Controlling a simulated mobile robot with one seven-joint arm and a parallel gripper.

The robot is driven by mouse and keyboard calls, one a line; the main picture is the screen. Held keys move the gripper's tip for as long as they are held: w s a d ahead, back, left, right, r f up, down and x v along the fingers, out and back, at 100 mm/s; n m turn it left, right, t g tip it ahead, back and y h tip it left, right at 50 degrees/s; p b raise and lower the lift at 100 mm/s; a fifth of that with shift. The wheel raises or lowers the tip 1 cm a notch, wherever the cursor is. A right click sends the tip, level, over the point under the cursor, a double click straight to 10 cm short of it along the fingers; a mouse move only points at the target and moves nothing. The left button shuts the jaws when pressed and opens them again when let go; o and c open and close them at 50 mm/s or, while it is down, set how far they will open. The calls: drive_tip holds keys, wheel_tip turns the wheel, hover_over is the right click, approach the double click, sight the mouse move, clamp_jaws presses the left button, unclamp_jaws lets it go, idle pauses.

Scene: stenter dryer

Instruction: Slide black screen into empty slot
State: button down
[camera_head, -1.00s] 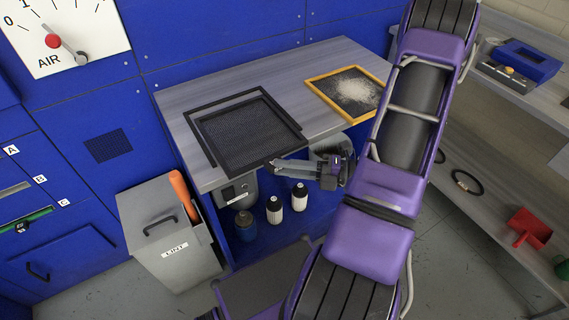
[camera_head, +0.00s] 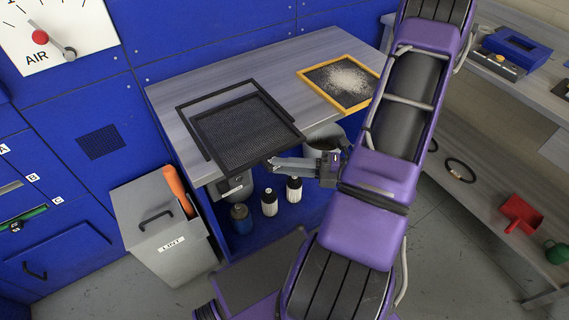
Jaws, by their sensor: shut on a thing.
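The black screen (camera_head: 246,128), a dark mesh in a black frame, is over the worktop, its near corner past the front edge. My gripper (camera_head: 274,164) is shut on that near corner from the right. A black outline frame (camera_head: 183,129) shows on the worktop, partly hidden under the screen. Whether the screen touches the worktop is hard to tell. At far left the blue panel has slots labelled A, B and C. A green-handled piece (camera_head: 28,219) sits by B and C; a grey strip (camera_head: 10,187) shows above it. The slots are partly cut off.
A yellow-framed screen (camera_head: 341,83) with pale lint lies at the worktop's right. Several bottles stand beneath the worktop (camera_head: 185,95). A shelf (camera_head: 470,205) is on the right.

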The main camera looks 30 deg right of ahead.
drive_tip(key=c, duration=0.7)
unclamp_jaws()
drive_tip(key=v, duration=1.7)
drive_tip(key=shift+s+d+r, duration=0.1)
drive_tip(key=shift+s+d, duration=0.05)
drive_tip(key=shift+s, duration=0.05)
